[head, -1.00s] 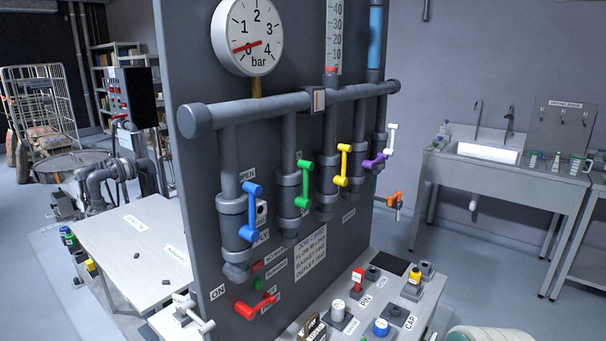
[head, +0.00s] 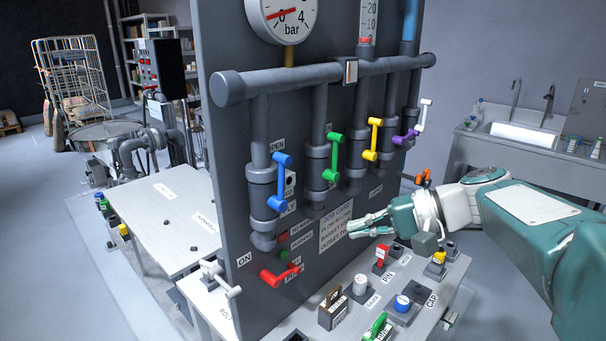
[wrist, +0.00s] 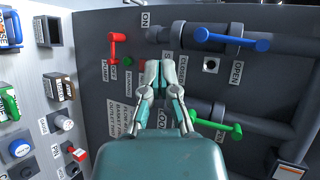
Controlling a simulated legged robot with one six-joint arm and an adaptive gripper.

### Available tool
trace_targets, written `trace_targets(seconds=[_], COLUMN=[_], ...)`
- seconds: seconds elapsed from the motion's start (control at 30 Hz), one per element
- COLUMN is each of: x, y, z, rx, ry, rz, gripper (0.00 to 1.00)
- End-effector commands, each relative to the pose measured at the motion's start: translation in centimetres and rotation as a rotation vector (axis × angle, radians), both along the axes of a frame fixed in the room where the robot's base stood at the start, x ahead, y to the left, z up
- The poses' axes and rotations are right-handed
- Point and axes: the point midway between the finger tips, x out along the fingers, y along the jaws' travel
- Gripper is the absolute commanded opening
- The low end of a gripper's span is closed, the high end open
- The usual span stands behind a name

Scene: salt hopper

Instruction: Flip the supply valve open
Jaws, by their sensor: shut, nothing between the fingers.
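The blue lever (head: 278,182) is on the leftmost pipe of the grey panel and lies along that pipe. An OPEN label is by its upper end, and a partly hidden label by its lower end seems to end in "LY". In the wrist view the blue lever (wrist: 232,41) is at the upper right, with OPEN and CLOSED labels below it. My gripper (head: 350,228) is shut and empty in front of the panel, to the right of and below the blue lever, apart from it. In the wrist view my gripper (wrist: 161,66) points at the panel between the red and green levers.
Green (head: 333,157), yellow (head: 373,139), purple (head: 406,137) and white (head: 425,115) levers stand to the right. A red lever (head: 281,274) is low on the panel. The bench (head: 440,293) below holds a green-handled item, a blue cap and several small parts.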

Motion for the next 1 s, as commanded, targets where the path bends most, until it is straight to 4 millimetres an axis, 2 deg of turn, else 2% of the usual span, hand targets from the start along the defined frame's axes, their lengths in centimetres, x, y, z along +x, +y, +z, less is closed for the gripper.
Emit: trace_targets(seconds=[0.03,0.2,0.3,0.47,0.57,1.0], x=[1.9,6.1,7.4,7.8,7.8,8.4], y=[-0.4,-1.9,-2.6,-2.4,-1.1,7.1], z=[0.9,3.8,4.7,5.2,5.3,5.6], rx=[0.089,0.340,0.421,0.455,0.454,0.451], ry=[0.000,-0.042,-0.065,-0.077,-0.076,-0.074], rz=[0.005,0.026,0.032,0.038,0.039,0.039], gripper=[0.00,0.00,0.00,0.00,0.00,0.00])
